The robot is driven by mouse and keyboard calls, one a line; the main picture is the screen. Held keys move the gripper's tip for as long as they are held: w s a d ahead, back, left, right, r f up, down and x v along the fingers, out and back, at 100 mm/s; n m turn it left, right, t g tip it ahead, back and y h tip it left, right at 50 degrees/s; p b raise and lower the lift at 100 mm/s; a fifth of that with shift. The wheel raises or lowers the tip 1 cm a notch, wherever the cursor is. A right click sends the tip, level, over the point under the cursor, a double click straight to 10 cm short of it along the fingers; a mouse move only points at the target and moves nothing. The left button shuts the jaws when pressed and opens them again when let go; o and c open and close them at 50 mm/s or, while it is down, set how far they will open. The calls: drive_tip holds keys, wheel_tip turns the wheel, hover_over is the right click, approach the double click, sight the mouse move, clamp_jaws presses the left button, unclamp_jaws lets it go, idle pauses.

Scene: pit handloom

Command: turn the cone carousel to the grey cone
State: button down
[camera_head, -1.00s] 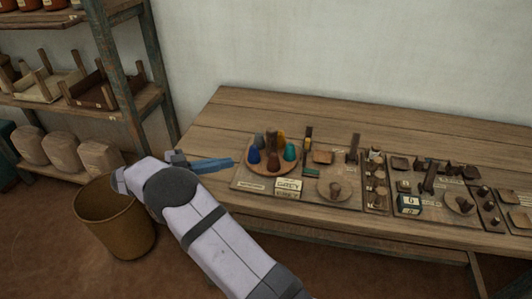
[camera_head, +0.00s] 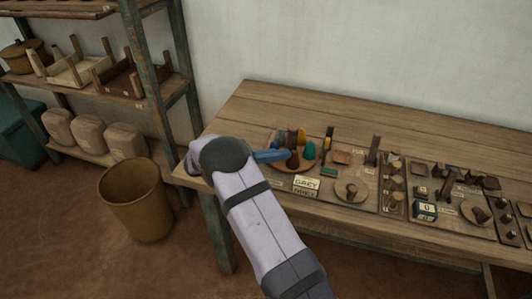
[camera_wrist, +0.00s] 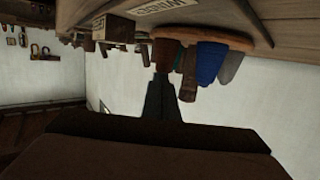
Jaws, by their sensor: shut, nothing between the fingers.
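The cone carousel (camera_head: 305,168) is a round brown disc near the left end of the table, with several coloured cones on it. The grey cone (camera_head: 279,137) stands at its back left in the head view, and shows beside a blue cone (camera_wrist: 209,63) in the upside-down wrist view (camera_wrist: 230,68).
A small block reading GREY (camera_head: 306,183) stands in front of the carousel. A board with a round knob (camera_head: 351,190) and further fittings extends to the right. A basket (camera_head: 136,198) stands on the floor at left. The table's back is clear.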

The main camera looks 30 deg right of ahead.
drive_tip(key=shift+x, duration=1.15)
drive_tip(key=shift+a, duration=0.1)
idle(0.8)
drive_tip(key=b+v, duration=0.1)
drive_tip(key=v, duration=0.4)
drive_tip(key=shift+a, duration=0.3)
drive_tip(key=shift+v, duration=0.85)
drive_tip(key=a+r+n+t+p, duration=0.1)
drive_tip(key=a+r+n+t, duration=0.1)
drive_tip(key=a+r, duration=0.2)
drive_tip(key=shift+s+d+f+n+t, duration=0.2)
drive_tip(key=shift+s+f+n+t, duration=0.45)
drive_tip(key=shift+n, duration=2.35)
drive_tip(key=shift+s+d+f+n+t, duration=0.25)
drive_tip(key=shift+f+n+t, duration=0.4)
drive_tip(key=shift+n, duration=2.35)
drive_tip(key=shift+s+d+f+n+t, duration=0.3)
drive_tip(key=shift+f+n, duration=0.6)
drive_tip(key=shift+n, duration=2.1)
